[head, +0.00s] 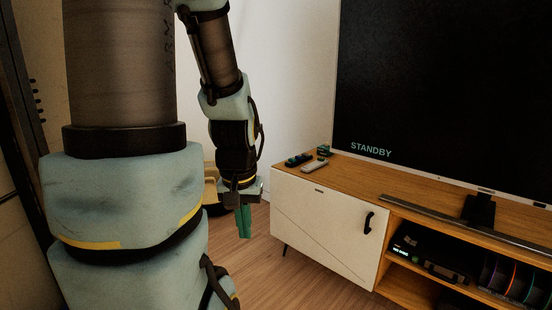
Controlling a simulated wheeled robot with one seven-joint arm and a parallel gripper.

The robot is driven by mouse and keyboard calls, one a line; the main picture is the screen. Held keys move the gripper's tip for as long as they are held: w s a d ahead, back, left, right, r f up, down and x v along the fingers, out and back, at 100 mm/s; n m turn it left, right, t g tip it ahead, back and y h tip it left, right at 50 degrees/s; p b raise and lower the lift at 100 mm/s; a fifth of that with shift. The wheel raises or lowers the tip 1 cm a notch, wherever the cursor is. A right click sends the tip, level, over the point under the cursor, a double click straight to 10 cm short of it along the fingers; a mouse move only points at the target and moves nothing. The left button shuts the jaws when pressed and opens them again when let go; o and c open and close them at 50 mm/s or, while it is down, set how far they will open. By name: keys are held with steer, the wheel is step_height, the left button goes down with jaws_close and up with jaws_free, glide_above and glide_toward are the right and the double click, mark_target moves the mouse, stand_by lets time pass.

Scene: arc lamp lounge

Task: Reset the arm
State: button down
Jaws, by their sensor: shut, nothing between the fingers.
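My arm fills the left of the head view, with its thick upper links close to the camera. The forearm hangs down in the middle left, and my gripper (244,222) points downward at its end. Its green fingers are together with nothing between them. It hangs in front of the wood floor, to the left of the media cabinet and apart from it. Part of the gripper's far side is hidden.
A cabinet (318,222) with a white door and black handle stands right of my gripper. A remote (316,165) and small dark items lie on its top. A large screen (440,90) reads STANDBY. Wood floor (290,285) is clear below. A tan object (211,185) is partly hidden behind my arm.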

step_height(320, 180, up, 20)
steer(key=p, duration=1.8)
steer(key=shift+r+p, duration=0.2)
steer(key=shift+p, duration=0.15)
